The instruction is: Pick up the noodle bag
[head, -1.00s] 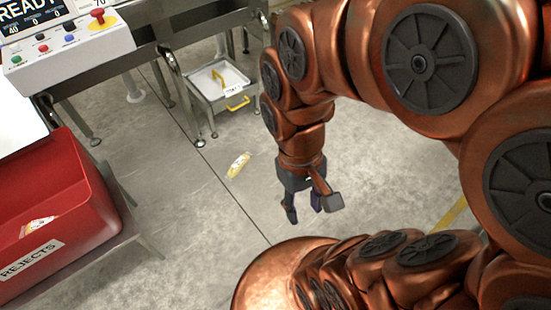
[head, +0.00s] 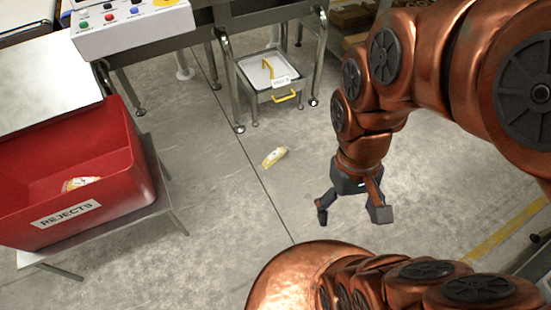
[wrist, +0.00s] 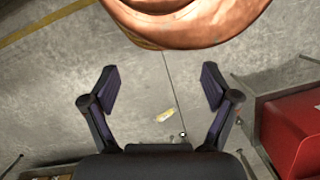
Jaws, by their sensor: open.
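A small yellow and white noodle bag (head: 274,157) lies flat on the concrete floor, left of my gripper in the head view. It also shows in the wrist view (wrist: 165,115), well beyond the fingers and between them in the picture. My gripper (head: 350,214) hangs above the floor, open and empty, to the right of the bag and apart from it. In the wrist view both fingers of my gripper (wrist: 155,88) are spread wide. Another yellow and white bag (head: 80,184) lies inside the red rejects bin at the left.
The red bin (head: 66,214) labelled REJECTS stands on a low metal stand. A control box (head: 131,29) and the metal belt frame (head: 253,16) are at the back. A small stand (head: 250,94) with yellow handles is beyond the bag. The floor around the bag is clear.

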